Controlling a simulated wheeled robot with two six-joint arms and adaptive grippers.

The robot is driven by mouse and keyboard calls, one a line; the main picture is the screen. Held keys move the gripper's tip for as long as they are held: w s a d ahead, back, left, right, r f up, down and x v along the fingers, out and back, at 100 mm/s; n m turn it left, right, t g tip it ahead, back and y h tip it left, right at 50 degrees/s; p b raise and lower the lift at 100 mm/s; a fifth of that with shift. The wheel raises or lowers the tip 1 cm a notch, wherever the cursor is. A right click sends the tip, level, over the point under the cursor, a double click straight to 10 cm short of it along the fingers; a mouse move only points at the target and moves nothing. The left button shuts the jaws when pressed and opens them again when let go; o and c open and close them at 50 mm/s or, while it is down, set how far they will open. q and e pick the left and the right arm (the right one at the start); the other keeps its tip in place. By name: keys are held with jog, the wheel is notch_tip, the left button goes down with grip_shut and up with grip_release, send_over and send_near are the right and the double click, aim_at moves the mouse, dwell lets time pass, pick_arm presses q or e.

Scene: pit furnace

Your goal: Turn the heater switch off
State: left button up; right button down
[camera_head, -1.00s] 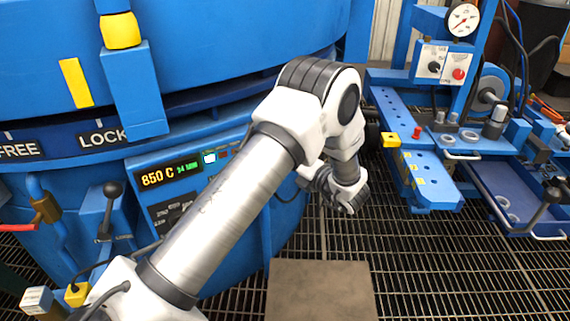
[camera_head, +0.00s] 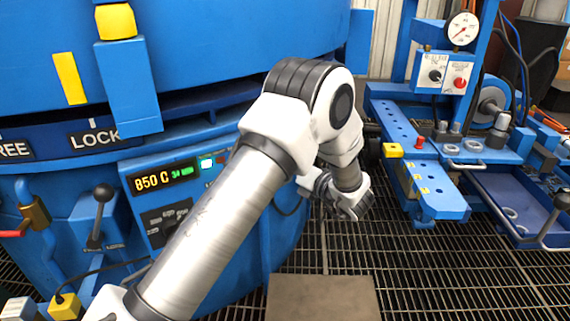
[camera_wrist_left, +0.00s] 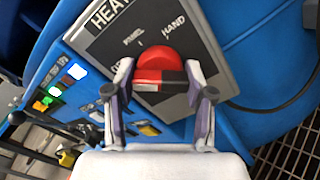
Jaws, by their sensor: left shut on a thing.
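The heater switch is a red round knob (camera_wrist_left: 156,60) on a dark grey plate (camera_wrist_left: 102,42) lettered "HEA…", "PANEL" and "HAND" in the left wrist view. My left gripper (camera_wrist_left: 160,92) is shut on the knob, one finger on each side. The knob's lower part shows a white and dark face between the fingers. The lettering at the knob's left is partly covered by a finger. In the head view the left arm hides the knob and the left gripper. My right gripper is not in view.
The furnace panel with its lit "850 C" display (camera_head: 152,181) is left of my arm, near a black-knobbed lever (camera_head: 102,194). A blue workbench (camera_head: 430,190) with a gauge (camera_head: 462,30) stands at right. Grating floor and a brown plate (camera_head: 322,298) lie in front.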

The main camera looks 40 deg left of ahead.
pick_arm(q)
jog(key=o, duration=1.2)
jog(key=shift+c, duration=0.2)
jog(key=d, duration=1.2)
jog(key=shift+s, duration=0.3)
jog(key=shift+f, duration=0.1)
